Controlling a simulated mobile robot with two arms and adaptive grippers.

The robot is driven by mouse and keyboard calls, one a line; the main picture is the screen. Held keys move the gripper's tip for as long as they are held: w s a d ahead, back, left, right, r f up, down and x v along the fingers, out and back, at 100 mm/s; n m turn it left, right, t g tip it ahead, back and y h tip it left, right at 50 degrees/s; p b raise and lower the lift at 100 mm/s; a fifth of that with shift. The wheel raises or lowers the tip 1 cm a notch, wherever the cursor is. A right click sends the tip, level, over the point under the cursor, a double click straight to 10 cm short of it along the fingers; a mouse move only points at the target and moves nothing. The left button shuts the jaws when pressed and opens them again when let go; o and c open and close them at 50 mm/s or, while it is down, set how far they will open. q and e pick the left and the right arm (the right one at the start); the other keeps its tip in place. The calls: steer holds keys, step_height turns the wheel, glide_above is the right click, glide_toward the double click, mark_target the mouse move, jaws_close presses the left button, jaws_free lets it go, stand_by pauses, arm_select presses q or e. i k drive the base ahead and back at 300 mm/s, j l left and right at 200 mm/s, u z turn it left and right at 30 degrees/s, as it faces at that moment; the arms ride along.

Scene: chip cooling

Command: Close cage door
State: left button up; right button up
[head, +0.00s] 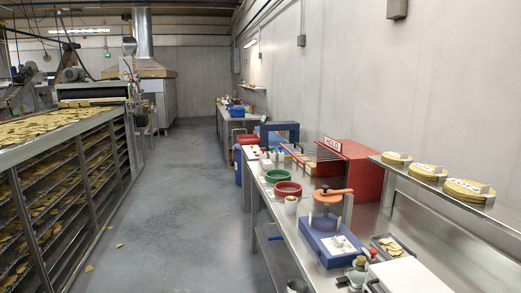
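A red box (364,165) with a sign reading HOLD (329,142) stands on the steel bench at the right, near the wall. A grille of thin metal bars (297,155) stretches to the left of the box, apparently lying out from it rather than over its front. This looks like the cage and its open door, but at this distance I cannot tell how they are joined. Neither of my grippers is in view.
The steel bench (262,205) holds green (278,176) and red (288,189) rings and a blue-based press (327,240). Chip stacks (466,190) sit on a wall shelf. A long chip rack (62,200) lines the left. The grey floor (185,200) between is mostly clear.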

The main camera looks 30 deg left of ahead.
mark_target(294, 155)
steer(key=u, duration=0.7)
steer(key=i+j+z, duration=0.3)
steer(key=i+j, duration=0.45)
steer(key=i, duration=0.1)
